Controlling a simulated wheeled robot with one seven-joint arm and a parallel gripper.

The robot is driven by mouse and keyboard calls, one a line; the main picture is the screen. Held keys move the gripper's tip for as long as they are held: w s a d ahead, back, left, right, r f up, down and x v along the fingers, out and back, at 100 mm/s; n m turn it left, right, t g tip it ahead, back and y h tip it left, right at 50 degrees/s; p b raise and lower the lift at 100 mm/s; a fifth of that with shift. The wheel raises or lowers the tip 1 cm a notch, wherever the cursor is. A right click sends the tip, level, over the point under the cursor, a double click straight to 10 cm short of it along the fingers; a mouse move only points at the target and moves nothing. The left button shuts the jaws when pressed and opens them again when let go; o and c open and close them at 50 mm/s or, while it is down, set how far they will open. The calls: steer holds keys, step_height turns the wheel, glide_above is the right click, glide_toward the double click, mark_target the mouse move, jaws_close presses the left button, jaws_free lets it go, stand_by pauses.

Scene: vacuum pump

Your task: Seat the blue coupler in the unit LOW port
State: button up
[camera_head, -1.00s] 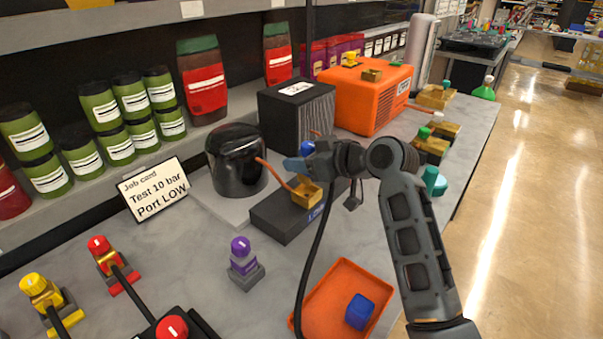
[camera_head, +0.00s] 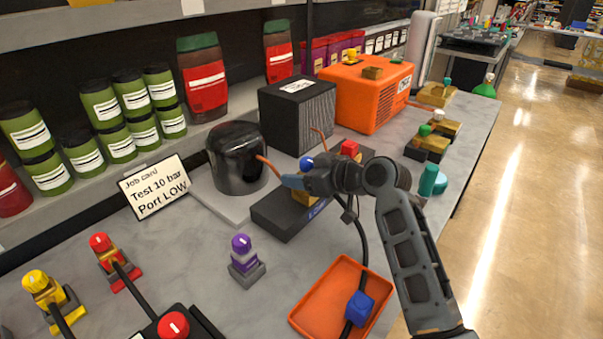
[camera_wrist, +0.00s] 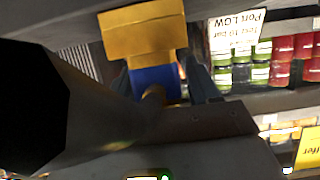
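The blue coupler (camera_wrist: 155,82) shows between the fingers of my gripper (camera_wrist: 160,80) in the wrist view, and they appear closed on it. A brass port block (camera_wrist: 145,32) lies right beyond the coupler; the two look lined up and touching, but how deep the coupler sits I cannot tell. In the head view my gripper (camera_head: 292,181) is over the dark unit base (camera_head: 285,212) and hides most of the brass block and coupler. A blue knob (camera_head: 307,163) shows just behind it. A black hose (camera_head: 361,240) hangs from near my wrist.
An orange tray (camera_head: 322,298) with a blue block (camera_head: 359,308) is in front; the hose crosses it. A black pump (camera_head: 236,155) stands left of the gripper, with a copper tube. A purple fitting (camera_head: 243,262) stands nearer. The job card (camera_head: 155,187) reads Port LOW.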

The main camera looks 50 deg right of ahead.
steer(key=shift+o, duration=0.5)
steer(key=shift+r, duration=0.1)
steer(key=shift+s+r, duration=0.1)
steer(key=shift+r, duration=0.05)
steer(key=v, duration=1.1)
steer(key=shift+s+b, duration=0.35)
steer(key=shift+b, duration=0.1)
steer(key=shift+r, duration=0.15)
steer(key=shift+s, duration=0.1)
